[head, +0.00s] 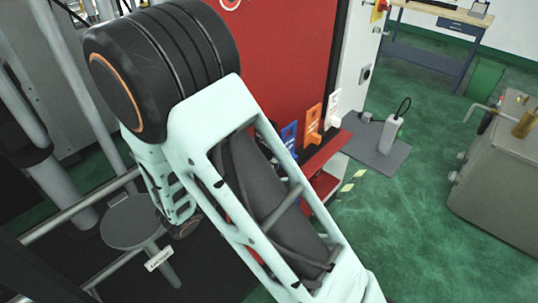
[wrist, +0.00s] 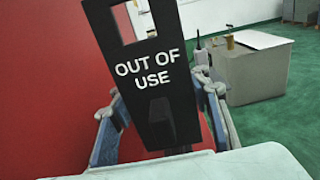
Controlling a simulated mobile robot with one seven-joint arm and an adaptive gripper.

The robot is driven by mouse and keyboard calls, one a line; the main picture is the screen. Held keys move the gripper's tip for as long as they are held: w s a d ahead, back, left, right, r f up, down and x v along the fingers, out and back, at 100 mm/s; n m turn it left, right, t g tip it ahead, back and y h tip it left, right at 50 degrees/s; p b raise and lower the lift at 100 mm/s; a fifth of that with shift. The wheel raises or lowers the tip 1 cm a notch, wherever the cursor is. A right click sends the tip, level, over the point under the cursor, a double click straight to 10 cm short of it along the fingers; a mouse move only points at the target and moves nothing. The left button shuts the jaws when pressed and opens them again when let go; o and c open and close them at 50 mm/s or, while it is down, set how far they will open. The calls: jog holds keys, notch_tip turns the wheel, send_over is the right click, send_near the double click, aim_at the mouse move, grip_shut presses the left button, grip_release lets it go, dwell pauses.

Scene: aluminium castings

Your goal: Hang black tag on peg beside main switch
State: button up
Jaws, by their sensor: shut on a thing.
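The black tag (wrist: 150,88) reads "OUT OF USE" and has a rectangular slot near its top. It stands nearly upright, slightly tilted, in the wrist view. My gripper (wrist: 162,108) is shut on its lower part, with one finger on each side. In the head view my own arm fills the middle, and the gripper and black tag cannot be made out. A red and yellow switch (head: 379,10), seemingly the main switch, is on the white cabinet side at the top. A small grey fitting (head: 365,73) sits below it; I cannot tell whether it is the peg.
A grey can-like object with a black loop (head: 390,132) stands on a dark mat (head: 375,160). A grey cabinet (head: 495,175) is at right. Green floor lies between.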

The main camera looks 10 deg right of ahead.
jog(key=shift+w+a+f, duration=0.1)
jog(key=shift+f, duration=0.35)
jog(key=f+b, duration=0.2)
jog(key=shift+w+a+f+b, duration=0.15)
jog(key=shift+a+f+b, duration=0.05)
jog(key=shift+f+b, duration=0.1)
jog(key=shift+f, duration=0.1)
jog(key=shift+f+b, duration=0.4)
jog(key=shift+f, duration=0.1)
jog(key=o, duration=1.5)
jog(key=shift+o, duration=0.2)
jog(key=shift+r, duration=0.15)
